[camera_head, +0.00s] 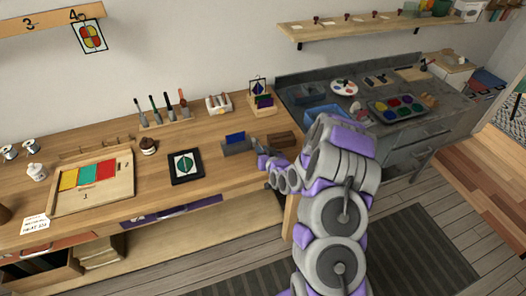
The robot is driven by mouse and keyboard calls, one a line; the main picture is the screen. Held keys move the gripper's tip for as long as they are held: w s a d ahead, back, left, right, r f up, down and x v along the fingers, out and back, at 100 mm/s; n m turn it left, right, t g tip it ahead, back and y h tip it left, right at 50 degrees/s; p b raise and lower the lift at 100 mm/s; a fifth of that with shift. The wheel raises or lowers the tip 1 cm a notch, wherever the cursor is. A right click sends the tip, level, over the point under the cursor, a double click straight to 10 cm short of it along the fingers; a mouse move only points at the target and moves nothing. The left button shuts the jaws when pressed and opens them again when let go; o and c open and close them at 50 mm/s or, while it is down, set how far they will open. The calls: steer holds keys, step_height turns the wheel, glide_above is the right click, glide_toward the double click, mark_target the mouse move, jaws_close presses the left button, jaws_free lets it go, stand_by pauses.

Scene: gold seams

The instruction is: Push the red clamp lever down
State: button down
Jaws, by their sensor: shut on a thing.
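I cannot make out a red clamp lever in this view. My gripper (264,161) is at the front right of the wooden workbench (215,187), low over its top. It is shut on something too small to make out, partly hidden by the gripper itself. A grey holder (236,148) with a blue piece (235,137) stands just left of the gripper. A brown wooden block (281,140) lies just behind and right of it. My arm comes up from the bottom and hides the bench's right front corner.
A black-framed tile with a green leaf (186,167) lies left of the gripper. A wooden tray (124,189) with yellow, teal and red panels lies farther left. The grey counter (380,123) at right holds paints.

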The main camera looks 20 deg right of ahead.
stand_by(0.4)
steer(key=c, duration=1.1)
jaws_free()
steer(key=shift+o, duration=0.2)
steer(key=p+v, duration=0.2)
steer(key=v, duration=0.7)
steer(key=shift+d, duration=0.1)
steer(key=p+v, duration=0.8)
steer(key=p, duration=0.5)
steer(key=shift+s+f, duration=0.1)
steer(key=shift+s, duration=0.05)
steer(key=shift+c, duration=0.2)
